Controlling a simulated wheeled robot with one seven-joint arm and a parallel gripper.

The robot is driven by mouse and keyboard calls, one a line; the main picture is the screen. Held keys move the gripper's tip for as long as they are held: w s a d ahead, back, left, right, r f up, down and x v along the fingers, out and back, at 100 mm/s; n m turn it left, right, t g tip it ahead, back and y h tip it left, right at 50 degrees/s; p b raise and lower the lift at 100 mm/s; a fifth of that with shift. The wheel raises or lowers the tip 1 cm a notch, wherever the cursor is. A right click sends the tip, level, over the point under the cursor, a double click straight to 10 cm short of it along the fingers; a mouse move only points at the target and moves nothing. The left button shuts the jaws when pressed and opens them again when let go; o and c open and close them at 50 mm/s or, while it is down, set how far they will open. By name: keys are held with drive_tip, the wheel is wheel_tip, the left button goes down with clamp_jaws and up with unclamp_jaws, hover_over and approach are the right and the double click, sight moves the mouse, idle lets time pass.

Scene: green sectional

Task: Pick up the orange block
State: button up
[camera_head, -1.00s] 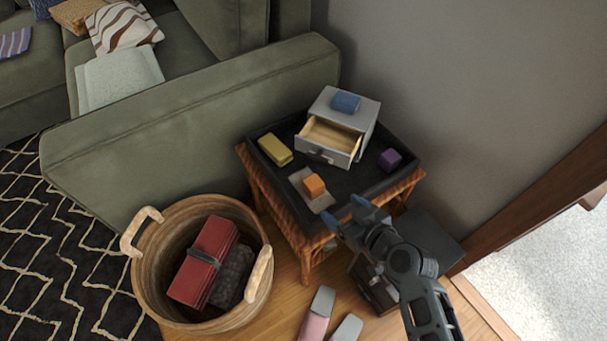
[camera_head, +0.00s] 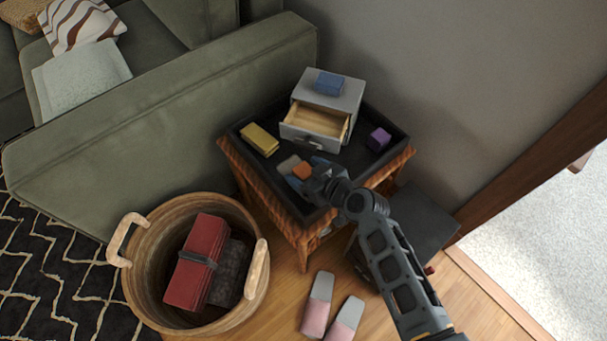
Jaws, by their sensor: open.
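The orange block (camera_head: 301,169) sits on a small flat light piece (camera_head: 288,164) in the black tray (camera_head: 243,150) on the wooden side table (camera_head: 232,165). My gripper (camera_head: 306,175) is over the front part of the tray, right at the block. Its blue-tipped fingers are open, one to the left of the block and one behind it to the right. My gripper hides part of the block and most of the light piece. I cannot tell whether the fingers touch the block.
A grey box with an open, empty drawer (camera_head: 315,128) stands behind the block, with a blue block (camera_head: 328,84) on top. A yellow block (camera_head: 260,139) and a purple block (camera_head: 379,139) lie in the tray. A wicker basket (camera_head: 150,285) stands front left.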

drive_tip(key=shift+w+a+f, duration=0.3)
drive_tip(key=shift+w+a, duration=0.05)
drive_tip(key=shift+w, duration=0.2)
drive_tip(key=shift+c, duration=0.3)
drive_tip(key=c, duration=1)
drive_tip(key=shift+r, duration=0.6)
drive_tip(key=s+d, duration=0.2)
drive_tip(key=s, duration=0.1)
drive_tip(key=shift+f, duration=0.1)
wheel_tip(320, 180, up, 14)
drive_tip(key=p, duration=0.3)
drive_tip(key=shift+s+d+p, duration=0.15)
drive_tip(key=shift+s+p, duration=0.05)
drive_tip(key=shift+p, duration=0.2)
